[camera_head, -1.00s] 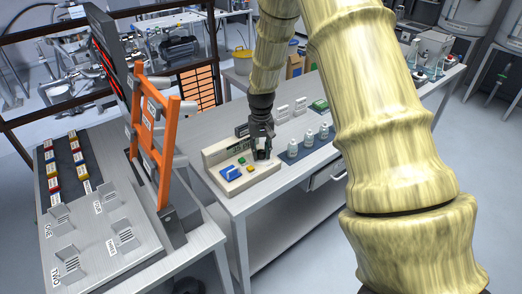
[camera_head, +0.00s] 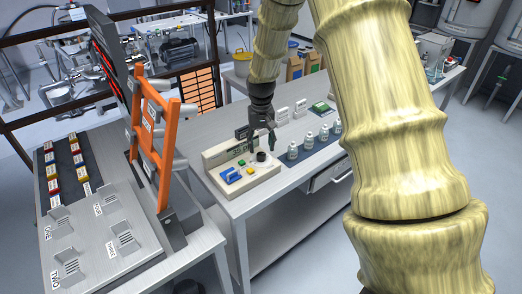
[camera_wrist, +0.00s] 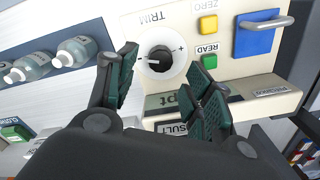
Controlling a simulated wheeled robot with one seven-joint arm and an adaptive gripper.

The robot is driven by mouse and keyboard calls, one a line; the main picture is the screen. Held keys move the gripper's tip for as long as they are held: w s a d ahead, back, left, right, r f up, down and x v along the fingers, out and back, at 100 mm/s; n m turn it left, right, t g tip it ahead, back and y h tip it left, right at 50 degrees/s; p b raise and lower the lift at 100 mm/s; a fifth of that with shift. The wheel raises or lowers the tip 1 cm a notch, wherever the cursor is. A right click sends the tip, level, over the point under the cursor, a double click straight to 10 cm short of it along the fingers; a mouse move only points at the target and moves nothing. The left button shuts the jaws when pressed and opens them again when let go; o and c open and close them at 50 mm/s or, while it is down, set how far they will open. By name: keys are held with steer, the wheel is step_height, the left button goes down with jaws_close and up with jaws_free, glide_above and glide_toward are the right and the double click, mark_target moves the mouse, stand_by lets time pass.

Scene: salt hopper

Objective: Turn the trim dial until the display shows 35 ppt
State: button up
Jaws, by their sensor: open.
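The trim dial (camera_wrist: 159,59) is a black knob on a white disc marked TRIM, with plus and minus signs, on a cream panel. It also shows in the head view (camera_head: 261,156). My gripper (camera_wrist: 160,85) is open, its dark green fingers apart, with the dial visible beyond and between them. In the head view my gripper (camera_head: 262,139) hangs above the dial, apart from it. The display (camera_wrist: 168,100) is partly covered by a finger in the wrist view, and its reading cannot be made out. In the head view the display (camera_head: 240,146) is too small to read.
The panel (camera_head: 262,178) also carries a yellow ZERO button (camera_wrist: 208,25), a green READ button (camera_wrist: 209,61) and a blue block with a handle (camera_wrist: 257,38). Several bottles (camera_head: 309,138) stand on a dark mat to the right. An orange frame (camera_head: 167,150) stands to the left.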

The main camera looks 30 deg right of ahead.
mark_target(261, 154)
step_height(261, 154, up, 8)
steer(key=shift+f, duration=0.15)
stand_by(0.6)
